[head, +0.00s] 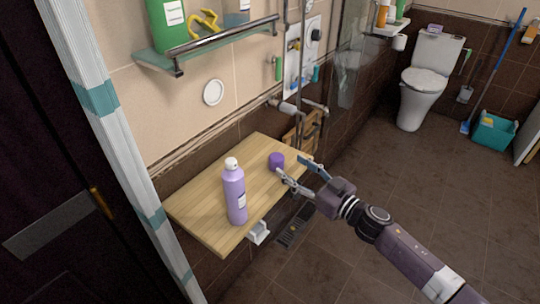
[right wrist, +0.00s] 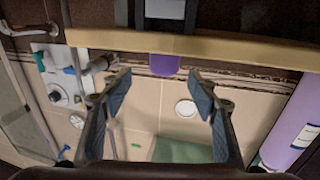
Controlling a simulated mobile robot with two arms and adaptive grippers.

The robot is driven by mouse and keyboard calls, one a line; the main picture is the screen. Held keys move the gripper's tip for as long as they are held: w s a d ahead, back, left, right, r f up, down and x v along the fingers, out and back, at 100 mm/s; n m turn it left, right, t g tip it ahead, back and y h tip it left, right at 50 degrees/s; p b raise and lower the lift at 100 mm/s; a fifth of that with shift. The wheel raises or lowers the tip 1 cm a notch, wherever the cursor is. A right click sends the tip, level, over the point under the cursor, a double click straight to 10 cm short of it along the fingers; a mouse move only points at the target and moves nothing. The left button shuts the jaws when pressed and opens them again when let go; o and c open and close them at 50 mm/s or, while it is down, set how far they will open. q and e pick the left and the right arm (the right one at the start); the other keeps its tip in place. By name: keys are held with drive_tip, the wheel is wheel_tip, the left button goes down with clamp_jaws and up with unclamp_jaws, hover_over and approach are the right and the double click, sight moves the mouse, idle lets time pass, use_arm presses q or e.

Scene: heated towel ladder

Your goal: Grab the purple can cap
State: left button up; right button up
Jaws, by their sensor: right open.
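The purple can cap (head: 276,160) sits on the wooden shelf board (head: 204,203), toward its far right part. A lilac spray can (head: 235,194) with a white top stands upright nearer the front of the board. My right gripper (head: 295,174) is open and empty, with its fingers at the board's right edge, close to the cap. In the right wrist view the cap (right wrist: 164,66) shows beyond and between the open fingertips (right wrist: 160,78), and the can (right wrist: 297,120) is at the right edge. My left gripper is not in view.
A glass shelf with a metal rail (head: 222,42) holds a green bottle (head: 167,26) above the board. A white holder (head: 258,233) is under the board's front edge.

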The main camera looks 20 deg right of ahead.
sight(282, 160)
drive_tip(key=shift+w+a+r, duration=0.15)
drive_tip(key=shift+w+a, duration=0.2)
drive_tip(key=shift+w, duration=0.15)
drive_tip(key=shift+w+a+r, duration=0.15)
drive_tip(key=shift+w+a, duration=0.2)
drive_tip(key=shift+w, duration=0.15)
drive_tip(key=p+x, duration=0.1)
drive_tip(key=x, duration=0.2)
drive_tip(key=shift+w+a, duration=0.25)
drive_tip(key=shift+a, duration=0.05)
drive_tip(key=shift+w+a, duration=0.1)
drive_tip(key=shift+w, duration=0.1)
drive_tip(key=c, duration=0.8)
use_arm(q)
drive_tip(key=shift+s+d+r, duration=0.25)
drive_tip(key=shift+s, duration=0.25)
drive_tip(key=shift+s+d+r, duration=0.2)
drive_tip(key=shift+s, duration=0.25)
use_arm(e)
drive_tip(key=shift+c, duration=0.3)
